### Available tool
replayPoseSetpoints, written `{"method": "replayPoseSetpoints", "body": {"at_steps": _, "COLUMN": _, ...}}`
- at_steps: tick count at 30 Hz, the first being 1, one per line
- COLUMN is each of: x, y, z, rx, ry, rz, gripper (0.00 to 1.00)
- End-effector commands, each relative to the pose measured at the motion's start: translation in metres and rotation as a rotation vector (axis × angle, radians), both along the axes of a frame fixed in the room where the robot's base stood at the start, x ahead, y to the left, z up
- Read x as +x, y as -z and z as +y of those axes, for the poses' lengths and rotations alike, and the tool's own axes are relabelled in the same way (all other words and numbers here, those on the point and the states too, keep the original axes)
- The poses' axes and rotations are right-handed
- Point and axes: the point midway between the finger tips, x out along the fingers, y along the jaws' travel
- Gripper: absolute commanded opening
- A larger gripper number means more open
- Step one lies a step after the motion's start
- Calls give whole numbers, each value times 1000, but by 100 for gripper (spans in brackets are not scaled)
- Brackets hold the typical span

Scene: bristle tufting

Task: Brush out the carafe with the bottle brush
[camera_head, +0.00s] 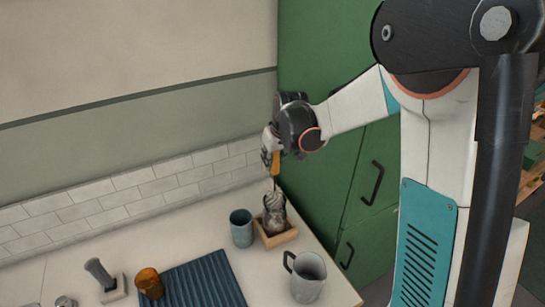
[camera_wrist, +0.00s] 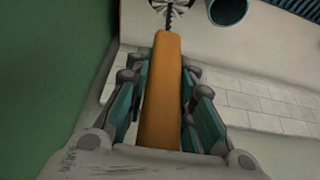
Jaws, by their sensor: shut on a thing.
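My gripper (camera_head: 272,152) is shut on the orange handle of the bottle brush (camera_head: 275,165). The brush points down, its pale bristle head below the handle. In the wrist view the orange handle (camera_wrist: 160,95) runs between the fingers, with the twisted wire and bristles at the top edge.
A teal cup (camera_head: 242,230) stands just left of the holder. A grey pitcher (camera_head: 308,278) stands in front, near the counter's right edge. A ribbed blue mat (camera_head: 205,284), an amber jar (camera_head: 149,284) and a grey-handled item (camera_head: 100,273) are to the left. Green cabinets (camera_head: 335,150) stand behind.

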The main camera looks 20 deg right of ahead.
Motion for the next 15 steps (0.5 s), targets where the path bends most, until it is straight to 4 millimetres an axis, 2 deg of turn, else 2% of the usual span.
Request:
{"method": "replayPoseSetpoints", "body": {"at_steps": 1, "x": 0, "y": 7, "z": 0, "rx": 0, "ry": 0, "rz": 0, "gripper": 2}}
{"method": "replayPoseSetpoints", "body": {"at_steps": 15, "x": 0, "y": 45, "z": 0, "rx": 0, "ry": 0, "rz": 0, "gripper": 2}}
